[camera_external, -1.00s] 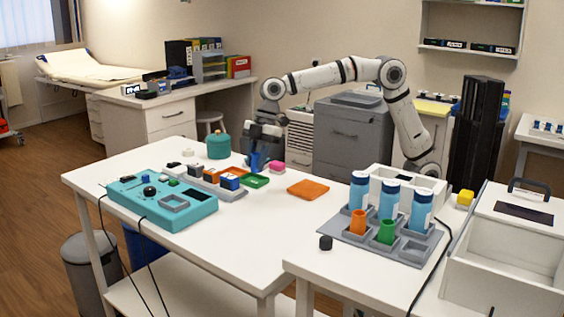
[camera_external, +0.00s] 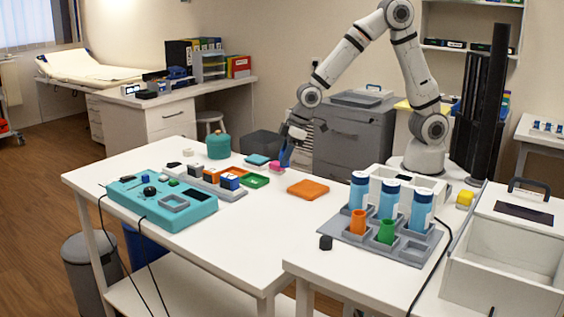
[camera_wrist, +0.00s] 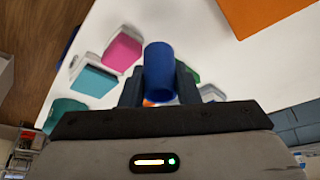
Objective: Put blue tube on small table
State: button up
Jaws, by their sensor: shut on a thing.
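The blue tube (camera_wrist: 160,70) is between the fingers of my gripper (camera_wrist: 160,88) in the wrist view, seen close to end-on. In the external view my gripper (camera_external: 290,146) is at the back edge of the long white table (camera_external: 240,222). The tube (camera_external: 285,157) shows there as a small blue patch below the fingers, beside a pink box (camera_external: 277,166). I cannot tell whether the tube clears the tabletop. A smaller white table (camera_external: 345,283) stands at the front right, with a grey rack (camera_external: 345,244) on it.
A teal box (camera_external: 257,160), a green tray (camera_external: 254,181) and an orange pad (camera_external: 308,189) lie near my gripper. The rack holds several blue bottles (camera_external: 388,200), an orange cup (camera_external: 357,223) and a green cup (camera_external: 386,232). A white open bin (camera_external: 500,270) stands right.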

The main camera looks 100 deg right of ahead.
jog(key=shift+s+d+m+p, duration=0.15)
jog(key=shift+s+m+p, duration=0.1)
jog(key=shift+s, duration=0.25)
jog(key=shift+s+d+m+p, duration=0.15)
jog(key=shift+s+p, duration=0.1)
jog(key=shift+s, duration=0.25)
jog(key=w+a+r+n+y, duration=0.1)
jog(key=w+a+r+n, duration=0.35)
jog(key=w+a, duration=0.65)
jog(key=shift+y, duration=0.3)
jog(key=f, duration=0.3)
jog(key=w+f, duration=0.1)
jog(key=shift+d+f, duration=0.15)
jog(key=shift+d, duration=0.2)
jog(key=shift+f, duration=2.15)
jog(key=shift+f, duration=0.2)
jog(key=o, duration=1)
jog(key=shift+r, duration=0.1)
jog(key=shift+r, duration=0.1)
